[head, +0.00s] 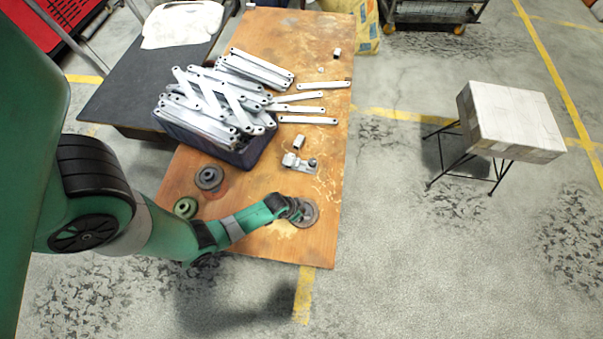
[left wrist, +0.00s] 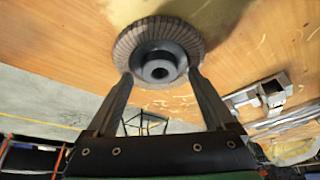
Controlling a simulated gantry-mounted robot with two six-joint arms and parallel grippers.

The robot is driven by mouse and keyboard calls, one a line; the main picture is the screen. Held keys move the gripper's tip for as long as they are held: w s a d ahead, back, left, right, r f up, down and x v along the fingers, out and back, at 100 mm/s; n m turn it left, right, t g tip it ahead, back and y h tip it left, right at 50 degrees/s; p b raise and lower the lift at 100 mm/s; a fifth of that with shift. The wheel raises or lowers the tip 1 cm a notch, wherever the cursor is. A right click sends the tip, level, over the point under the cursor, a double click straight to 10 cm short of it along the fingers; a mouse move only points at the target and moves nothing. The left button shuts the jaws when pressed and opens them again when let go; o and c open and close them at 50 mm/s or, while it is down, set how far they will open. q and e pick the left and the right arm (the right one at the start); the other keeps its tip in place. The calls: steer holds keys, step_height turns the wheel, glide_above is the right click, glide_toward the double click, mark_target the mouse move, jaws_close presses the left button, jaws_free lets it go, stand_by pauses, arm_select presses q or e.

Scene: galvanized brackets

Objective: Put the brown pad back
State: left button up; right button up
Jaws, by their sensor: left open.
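A round disc with a brownish-grey ribbed rim (left wrist: 124,46) and a dark grey hub (left wrist: 160,70) lies flat on the wooden table; it looks like the brown pad. In the head view this disc (head: 309,215) is near the table's front right, partly hidden by my left gripper (head: 294,208). In the left wrist view my left gripper (left wrist: 160,76) is open, with one fingertip on each side of the hub. I cannot tell whether the fingers touch it. My right gripper is not in view.
A dark grey disc (head: 208,177) and a green disc (head: 185,207) lie to the left on the table (head: 322,170). A dark blue crate (head: 240,156) heaped with metal brackets stands behind. A small metal fitting (head: 300,162) lies behind the gripper. The table's right edge is close.

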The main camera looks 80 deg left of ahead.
arm_select(q)
steer(key=p+v, duration=0.6)
steer(key=v, duration=0.5)
